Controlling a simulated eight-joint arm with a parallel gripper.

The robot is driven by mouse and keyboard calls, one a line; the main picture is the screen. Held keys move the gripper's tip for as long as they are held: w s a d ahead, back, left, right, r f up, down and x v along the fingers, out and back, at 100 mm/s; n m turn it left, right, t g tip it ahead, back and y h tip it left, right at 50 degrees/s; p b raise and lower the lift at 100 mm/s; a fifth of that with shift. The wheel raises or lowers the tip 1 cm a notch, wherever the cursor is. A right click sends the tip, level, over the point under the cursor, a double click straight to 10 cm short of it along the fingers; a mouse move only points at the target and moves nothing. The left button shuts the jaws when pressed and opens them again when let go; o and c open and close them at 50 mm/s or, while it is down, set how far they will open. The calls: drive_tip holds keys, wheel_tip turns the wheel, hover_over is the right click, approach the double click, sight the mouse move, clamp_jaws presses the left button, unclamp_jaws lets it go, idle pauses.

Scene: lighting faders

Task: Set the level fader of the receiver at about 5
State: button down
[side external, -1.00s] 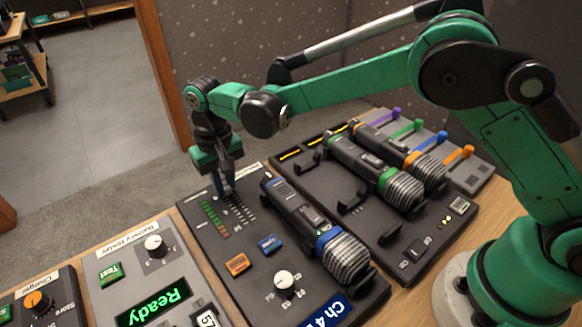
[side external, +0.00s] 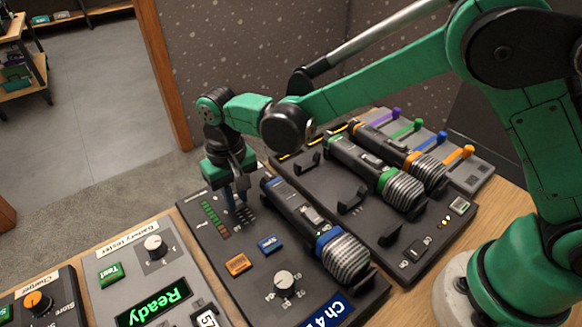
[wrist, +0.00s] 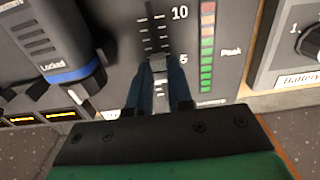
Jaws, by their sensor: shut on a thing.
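The receiver (side external: 208,243) is a dark panel with a level meter, buttons, a dial and a "Ch 4" label. Its level fader (wrist: 158,63) has a small grey cap, seen in the wrist view on a scale marked 10 and 5. The cap stands about level with the 5 mark. My gripper (side external: 238,208) reaches down onto the fader slot from above. In the wrist view my gripper (wrist: 159,70) is shut on the fader cap, one blue finger on each side. The fingers hide the lower part of the scale.
A microphone with a blue band (side external: 310,220) lies on the receiver right beside my gripper. The peak meter (wrist: 207,45) runs along the slot's other side.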

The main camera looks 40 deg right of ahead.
sight(237, 199)
drive_tip(key=c, duration=0.8)
unclamp_jaws()
drive_tip(key=shift+r, duration=2.85)
drive_tip(key=shift+d+r, duration=0.25)
drive_tip(key=shift+d, duration=0.05)
drive_tip(key=shift+t+y, duration=0.3)
drive_tip(key=shift+t, duration=0.6)
drive_tip(key=d+r, duration=0.1)
drive_tip(key=d, duration=0.1)
drive_tip(key=s+d+r, duration=0.1)
drive_tip(key=d+r, duration=0.2)
drive_tip(key=shift+s+d, duration=0.25)
drive_tip(key=shift+d, duration=0.05)
drive_tip(key=s+d+t, duration=0.1)
drive_tip(key=s+d, duration=0.2)
drive_tip(key=s+d+t, duration=0.2)
drive_tip(key=d, duration=0.2)
drive_tip(key=s+d+r+t, duration=0.1)
drive_tip(key=s+d+t, duration=0.1)
drive_tip(key=s+d, duration=0.1)
drive_tip(key=shift+s+d, duration=0.35)
drive_tip(key=shift+d, duration=0.35)
